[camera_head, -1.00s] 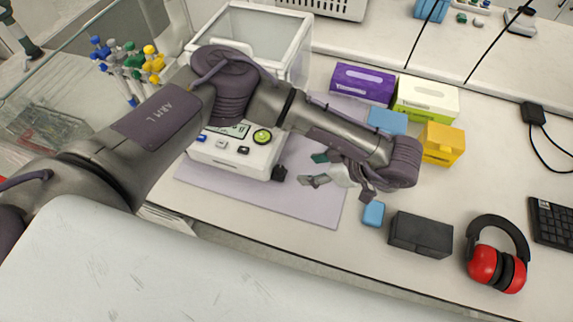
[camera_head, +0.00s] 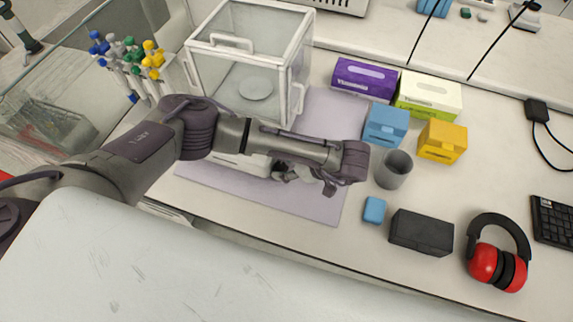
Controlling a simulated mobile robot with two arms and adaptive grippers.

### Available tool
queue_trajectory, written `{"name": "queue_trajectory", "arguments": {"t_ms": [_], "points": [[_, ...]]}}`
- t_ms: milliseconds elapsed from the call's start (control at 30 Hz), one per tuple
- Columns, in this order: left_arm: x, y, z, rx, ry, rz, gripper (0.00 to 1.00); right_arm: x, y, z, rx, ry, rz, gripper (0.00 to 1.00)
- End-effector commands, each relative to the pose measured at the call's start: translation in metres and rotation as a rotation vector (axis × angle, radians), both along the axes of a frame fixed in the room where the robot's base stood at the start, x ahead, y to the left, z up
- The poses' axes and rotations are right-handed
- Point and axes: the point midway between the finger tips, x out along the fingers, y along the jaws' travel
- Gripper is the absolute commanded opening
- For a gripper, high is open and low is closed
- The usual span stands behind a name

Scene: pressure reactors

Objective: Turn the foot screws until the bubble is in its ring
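The balance has a white-framed glass draft shield (camera_head: 296,62) and a white front body (camera_head: 238,163) on a lilac mat (camera_head: 215,187). My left arm crosses in front of it and hides its display, the level bubble and its ring. My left gripper (camera_head: 283,175) is at the front right corner of the balance body, where a dark foot screw showed before. The gripper and arm cover that screw, so I cannot tell whether the fingers touch it or how far apart they are. My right gripper is not in view.
A grey cup (camera_head: 394,170), a small blue block (camera_head: 374,210) and a black box (camera_head: 421,233) stand right of the mat. Blue (camera_head: 386,126) and yellow (camera_head: 442,141) boxes stand behind. Red ear defenders (camera_head: 497,265) lie farther right. Pipettes (camera_head: 130,62) stand at the left.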

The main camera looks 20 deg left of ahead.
Motion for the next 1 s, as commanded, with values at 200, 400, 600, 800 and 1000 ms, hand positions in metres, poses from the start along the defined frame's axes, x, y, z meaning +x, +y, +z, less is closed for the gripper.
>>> {"name": "queue_trajectory", "arguments": {"t_ms": [200,400,600,800,1000], "points": [[0.0,0.0,0.0,0.0,0.0,0.0,0.12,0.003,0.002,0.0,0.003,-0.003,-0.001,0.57],[0.0,0.0,0.0,0.0,-0.001,0.002,0.0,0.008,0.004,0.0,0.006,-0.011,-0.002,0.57],[0.001,-0.001,-0.001,0.0,0.0,0.049,0.0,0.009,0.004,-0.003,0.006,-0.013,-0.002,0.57],[0.004,-0.001,-0.001,0.001,-0.001,0.166,0.0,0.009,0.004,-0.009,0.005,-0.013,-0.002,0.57],[0.007,-0.001,-0.001,0.0,-0.002,0.306,0.0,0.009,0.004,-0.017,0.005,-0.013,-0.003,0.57]]}}
